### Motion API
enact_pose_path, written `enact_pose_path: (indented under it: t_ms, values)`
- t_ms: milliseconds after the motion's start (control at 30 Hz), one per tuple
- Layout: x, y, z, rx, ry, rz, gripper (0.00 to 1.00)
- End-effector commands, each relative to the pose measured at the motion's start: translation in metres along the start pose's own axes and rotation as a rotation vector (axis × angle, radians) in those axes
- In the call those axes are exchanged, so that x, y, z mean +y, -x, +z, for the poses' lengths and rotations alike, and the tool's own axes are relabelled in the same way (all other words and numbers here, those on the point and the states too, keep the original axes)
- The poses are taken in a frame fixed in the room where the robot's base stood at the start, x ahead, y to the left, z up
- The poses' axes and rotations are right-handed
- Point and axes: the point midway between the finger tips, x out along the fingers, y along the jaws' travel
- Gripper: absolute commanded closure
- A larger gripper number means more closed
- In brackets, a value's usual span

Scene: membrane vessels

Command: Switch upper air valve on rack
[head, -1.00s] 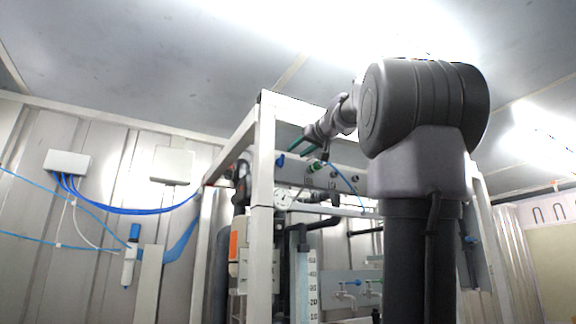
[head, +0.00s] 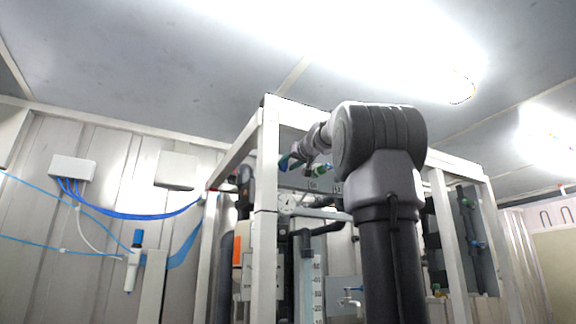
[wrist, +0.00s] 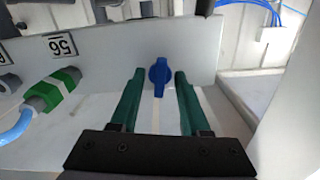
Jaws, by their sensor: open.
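The blue air valve handle (wrist: 160,76) stands upright on the grey panel of the rack in the wrist view. My gripper (wrist: 159,82) has two green fingers, open, one on each side of the handle. Small gaps show between the handle and both fingers, so I see no contact. In the head view my gripper (head: 292,163) is at the upper part of the rack, beside the blue handle (head: 282,162), which is small and partly hidden there.
A green fitting (wrist: 52,90) with a blue hose sits left of the fingers, near a label "56" (wrist: 62,45). A white frame post (head: 266,200) stands at the rack's front left corner.

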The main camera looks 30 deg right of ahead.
Motion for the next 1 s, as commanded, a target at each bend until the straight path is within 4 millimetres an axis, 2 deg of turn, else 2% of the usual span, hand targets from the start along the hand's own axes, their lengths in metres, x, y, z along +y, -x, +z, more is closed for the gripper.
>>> enact_pose_path:
  t_ms: [100,167,233,667,1000]
  values:
    - [-0.0001,0.0002,-0.0001,0.0,0.0,0.0,0.54]
    - [-0.0001,0.0003,-0.0001,0.0,0.0,0.0,0.73]
    - [-0.0001,0.0003,0.0,0.0,0.0,0.0,1.0]
    - [-0.0007,0.0003,0.0001,0.0,-0.067,-0.001,1.0]
    - [-0.0013,0.0004,0.0,0.0,-0.327,-0.001,1.0]
